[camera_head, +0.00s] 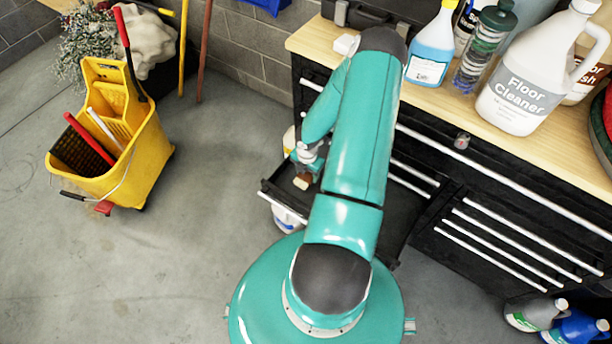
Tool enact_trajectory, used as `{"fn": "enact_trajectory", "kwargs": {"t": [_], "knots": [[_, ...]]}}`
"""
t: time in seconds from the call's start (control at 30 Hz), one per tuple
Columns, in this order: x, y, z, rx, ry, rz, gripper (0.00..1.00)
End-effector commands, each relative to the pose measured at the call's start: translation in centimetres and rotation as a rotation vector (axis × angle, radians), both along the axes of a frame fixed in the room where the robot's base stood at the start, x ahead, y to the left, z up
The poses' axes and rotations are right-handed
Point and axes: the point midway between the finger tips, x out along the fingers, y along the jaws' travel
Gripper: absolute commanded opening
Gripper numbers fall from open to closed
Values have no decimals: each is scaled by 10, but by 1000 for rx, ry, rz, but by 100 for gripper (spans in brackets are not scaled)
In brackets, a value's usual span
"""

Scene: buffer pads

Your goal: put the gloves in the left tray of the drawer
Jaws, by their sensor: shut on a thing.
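The drawer (397,222) of the black cabinet is pulled open, and my arm crosses in front of its middle. Its left part shows as a dark tray (278,190). My gripper (304,168) is over this left part, small and partly hidden by my arm. It is shut on a small brown and tan thing, which appears to be the gloves (302,182). The gloves show just below the fingers, over the left tray. I cannot tell whether they touch the tray floor.
The wooden worktop (440,100) holds a blue spray bottle (430,50), a dark bottle (483,48) and a floor cleaner jug (530,85). A yellow mop bucket (125,150) stands at left. Bottles (535,315) stand at lower right. The floor between bucket and drawer is clear.

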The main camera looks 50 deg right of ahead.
Motion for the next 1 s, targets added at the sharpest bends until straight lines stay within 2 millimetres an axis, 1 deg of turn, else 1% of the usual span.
{"fn": "enact_trajectory", "kwargs": {"t": [0.23, 0.4, 0.77, 0.8, 0.87, 0.9, 1.0], "knots": [[11, -5, -17, 1, 0, -1, 30], [10, -4, -41, 1, 1, 0, 30], [10, -5, -45, -1, 0, 0, 30], [10, -5, -46, -1, 0, 0, 56], [10, -5, -46, -1, 0, 0, 68], [10, -5, -46, -1, 0, 0, 76], [10, -5, -46, -1, 0, 0, 76]]}}
